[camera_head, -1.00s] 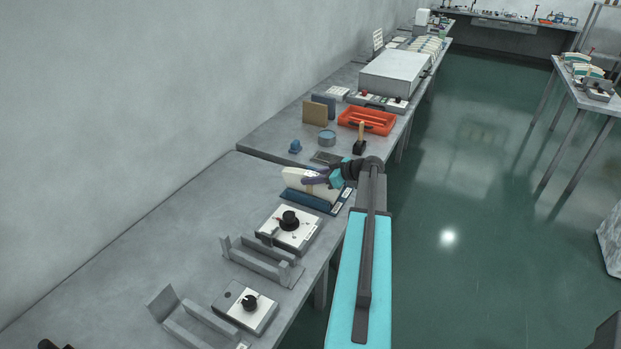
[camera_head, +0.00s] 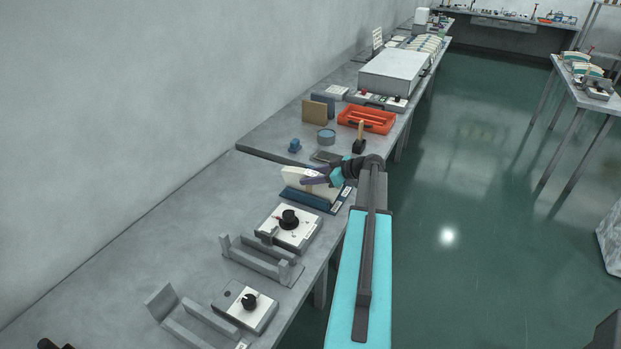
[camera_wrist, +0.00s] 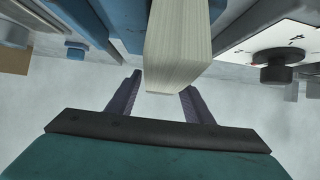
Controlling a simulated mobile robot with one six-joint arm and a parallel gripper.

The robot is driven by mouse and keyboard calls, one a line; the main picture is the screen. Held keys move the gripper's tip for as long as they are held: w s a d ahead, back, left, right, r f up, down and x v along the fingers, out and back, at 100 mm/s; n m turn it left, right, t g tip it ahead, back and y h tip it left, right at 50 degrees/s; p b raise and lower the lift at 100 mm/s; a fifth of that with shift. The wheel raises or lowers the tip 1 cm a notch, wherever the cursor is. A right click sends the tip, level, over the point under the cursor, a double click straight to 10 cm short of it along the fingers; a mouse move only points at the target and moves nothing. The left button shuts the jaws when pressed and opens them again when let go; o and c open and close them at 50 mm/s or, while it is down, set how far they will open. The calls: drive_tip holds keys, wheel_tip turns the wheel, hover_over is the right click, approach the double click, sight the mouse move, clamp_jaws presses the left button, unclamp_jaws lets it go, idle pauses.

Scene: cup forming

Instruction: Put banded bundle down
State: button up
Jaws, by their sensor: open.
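The banded bundle is a cream stack of sheets (camera_head: 301,178). It sits on or just over a dark blue tray (camera_head: 312,201) near the bench's right edge in the head view. In the wrist view the bundle (camera_wrist: 178,50) stands at the top middle with its end toward me. My gripper (camera_head: 314,178) reaches the bundle from the right. In the wrist view its two purple fingers (camera_wrist: 158,97) are spread, one on each side of the bundle's near end, with gaps visible. The band is not clearly seen, and contact under the bundle is hidden.
An orange tray (camera_head: 366,119), a blue-grey tin (camera_head: 326,137) and a black-based stamp (camera_head: 359,146) stand behind. The bench's left part is clear.

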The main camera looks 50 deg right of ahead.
drive_tip(key=b+v, duration=0.3)
drive_tip(key=v, duration=0.8)
drive_tip(key=shift+s+r, duration=0.1)
drive_tip(key=shift+s, duration=0.2)
drive_tip(key=shift+w, duration=0.1)
idle(0.7)
